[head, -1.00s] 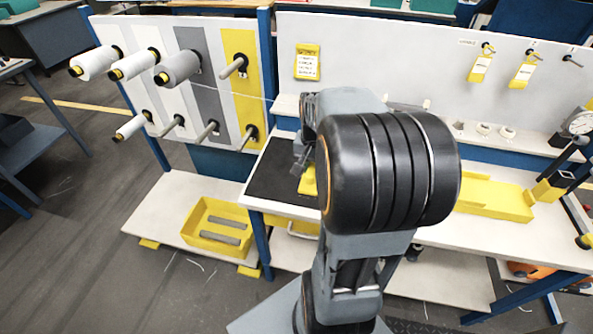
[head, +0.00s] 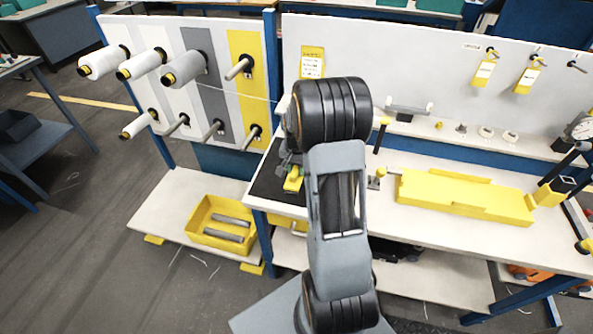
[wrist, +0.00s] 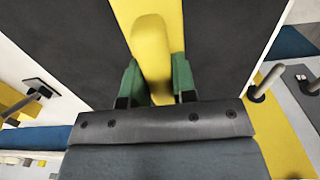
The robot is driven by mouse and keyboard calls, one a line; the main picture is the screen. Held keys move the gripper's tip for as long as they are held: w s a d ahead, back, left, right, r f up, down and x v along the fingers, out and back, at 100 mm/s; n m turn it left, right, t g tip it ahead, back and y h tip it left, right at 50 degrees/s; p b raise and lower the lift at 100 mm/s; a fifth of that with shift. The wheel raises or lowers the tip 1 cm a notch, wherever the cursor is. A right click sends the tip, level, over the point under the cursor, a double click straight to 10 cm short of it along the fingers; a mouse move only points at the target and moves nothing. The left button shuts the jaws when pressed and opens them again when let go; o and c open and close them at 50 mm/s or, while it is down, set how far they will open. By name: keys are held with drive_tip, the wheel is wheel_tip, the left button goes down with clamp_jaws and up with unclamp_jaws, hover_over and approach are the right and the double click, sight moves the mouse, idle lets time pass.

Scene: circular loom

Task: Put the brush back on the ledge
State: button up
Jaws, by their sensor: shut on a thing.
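My gripper (wrist: 155,85) is shut on a yellow piece, apparently the brush (wrist: 150,45), which lies between its green fingers in the wrist view. Its bristles are not clear. In the head view the yellow piece (head: 293,183) shows by my gripper (head: 289,168), over the dark mat at the left end of the bench; my arm partly hides them. I cannot tell whether the brush touches the mat. The pale ledge (head: 465,138) runs along the foot of the back panel, right of and beyond my gripper.
The dark mat (head: 265,187) lies under my gripper. A long yellow fixture (head: 465,199) lies on the bench to the right. Small white spools (head: 486,133) and a dial gauge (head: 580,127) stand at the right. The spool rack (head: 205,80) stands at the left.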

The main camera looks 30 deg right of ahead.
drive_tip(key=shift+f, duration=0.8)
drive_tip(key=shift+f, duration=0.2)
drive_tip(key=o, duration=0.9)
